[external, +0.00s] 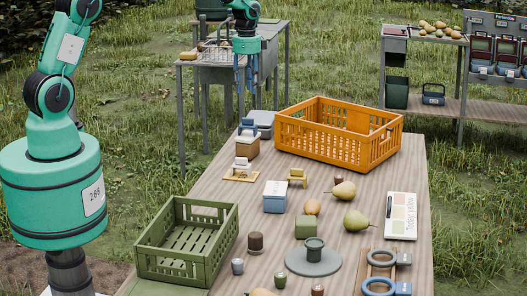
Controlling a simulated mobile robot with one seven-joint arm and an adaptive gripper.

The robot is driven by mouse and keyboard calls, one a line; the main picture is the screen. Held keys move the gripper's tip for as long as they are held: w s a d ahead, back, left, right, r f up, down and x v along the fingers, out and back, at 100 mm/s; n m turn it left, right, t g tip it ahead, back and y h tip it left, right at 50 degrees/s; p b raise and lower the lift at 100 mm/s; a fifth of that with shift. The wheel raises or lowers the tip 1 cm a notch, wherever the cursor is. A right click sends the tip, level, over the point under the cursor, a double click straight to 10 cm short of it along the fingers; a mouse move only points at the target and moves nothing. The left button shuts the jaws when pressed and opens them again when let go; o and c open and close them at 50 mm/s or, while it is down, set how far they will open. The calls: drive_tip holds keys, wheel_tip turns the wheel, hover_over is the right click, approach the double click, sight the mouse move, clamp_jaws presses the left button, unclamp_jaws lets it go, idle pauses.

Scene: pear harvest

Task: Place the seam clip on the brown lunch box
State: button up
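A brown box with a pale top (246,148), which looks like the brown lunch box, stands at the back left of the long wooden table. A small blue object (248,127) shows at its top; I cannot tell whether it rests on it or stands behind. I cannot identify the seam clip with certainty. A small yellow clip-like piece (297,178) stands right of the box, and a small white piece (241,163) sits on a wooden tray in front of it. My gripper (244,78) points down, apart from and above the box in the picture; its fingertips are too small to read.
An orange crate (345,155) fills the back right of the table, and a green crate (157,262) the front left. A blue-and-white box (275,198), pears (356,220), a grey disc (315,266) and a card (401,216) crowd the middle. My arm's base stands left.

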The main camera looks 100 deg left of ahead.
idle(0.4)
drive_tip(key=w+d+r+t+y, duration=0.1)
drive_tip(key=w+d+r, duration=0.3)
drive_tip(key=d+r, duration=0.4)
drive_tip(key=w+d+r, duration=0.3)
drive_tip(key=d+r, duration=0.4)
drive_tip(key=d, duration=0.2)
drive_tip(key=d+r+t, duration=0.1)
drive_tip(key=d+r, duration=0.3)
drive_tip(key=d, duration=0.5)
drive_tip(key=d+r, duration=0.5)
drive_tip(key=d, duration=0.3)
drive_tip(key=s+d+r+t, duration=0.15)
drive_tip(key=s+d, duration=0.25)
drive_tip(key=d, duration=0.4)
drive_tip(key=s+d+r, duration=0.2)
drive_tip(key=s+d, duration=0.3)
drive_tip(key=d, duration=0.3)
drive_tip(key=s+d+r+t, duration=0.15)
drive_tip(key=s+d, duration=0.25)
drive_tip(key=d, duration=0.4)
drive_tip(key=s+d+h, duration=0.1)
drive_tip(key=s+d, duration=0.5)
drive_tip(key=s, duration=0.2)
drive_tip(key=shift+s+d+f+t, duration=0.2)
drive_tip(key=shift+f+t, duration=0.1)
drive_tip(key=shift+f, duration=0.15)
drive_tip(key=shift+w, duration=0.1)
